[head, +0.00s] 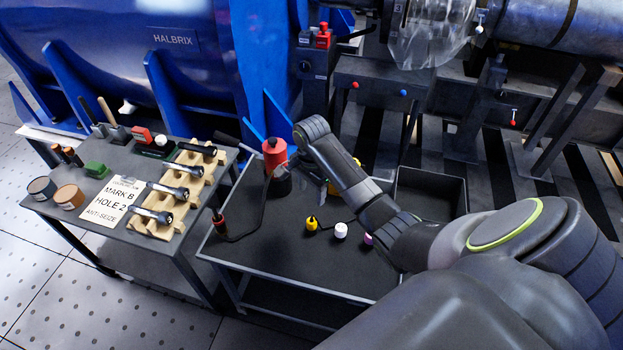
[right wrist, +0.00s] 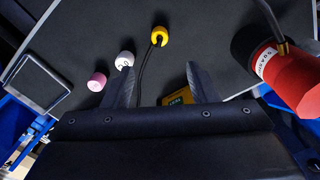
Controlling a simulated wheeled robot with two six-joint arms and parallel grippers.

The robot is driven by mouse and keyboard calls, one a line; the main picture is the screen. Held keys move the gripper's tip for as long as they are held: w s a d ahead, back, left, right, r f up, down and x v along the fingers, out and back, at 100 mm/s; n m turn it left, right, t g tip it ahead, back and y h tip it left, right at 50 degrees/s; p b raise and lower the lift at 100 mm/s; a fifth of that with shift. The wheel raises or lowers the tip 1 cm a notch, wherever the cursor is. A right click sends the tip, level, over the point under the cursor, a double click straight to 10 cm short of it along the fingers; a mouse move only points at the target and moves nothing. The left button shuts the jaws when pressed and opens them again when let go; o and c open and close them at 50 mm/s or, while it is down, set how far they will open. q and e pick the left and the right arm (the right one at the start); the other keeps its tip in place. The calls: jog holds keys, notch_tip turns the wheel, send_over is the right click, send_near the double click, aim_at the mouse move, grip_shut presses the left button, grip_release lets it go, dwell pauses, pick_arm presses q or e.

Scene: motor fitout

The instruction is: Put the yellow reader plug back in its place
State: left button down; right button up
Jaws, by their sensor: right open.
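The yellow reader plug (head: 311,224) lies on the dark lower bench top (head: 275,262), left of a white plug (head: 340,230) and a purple-pink plug (head: 368,239). In the right wrist view the yellow plug (right wrist: 159,36) lies beyond the fingertips, and its black cable runs back toward a yellow box (right wrist: 178,97) seen between the fingers. My right gripper (right wrist: 165,84) is open and empty, its fingers apart above the bench. In the head view my right gripper (head: 292,168) is near the red canister and partly hidden by its own arm. My left gripper is not in view.
The red canister (head: 274,154) stands close to my right gripper, with a black hose bending toward the bench's left edge. An open black bin (head: 462,196) is on the right. The side table (head: 180,222) holds bolts in a wooden rack and a card. The bench front is clear.

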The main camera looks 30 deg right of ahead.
jog(key=shift+r, duration=1.7)
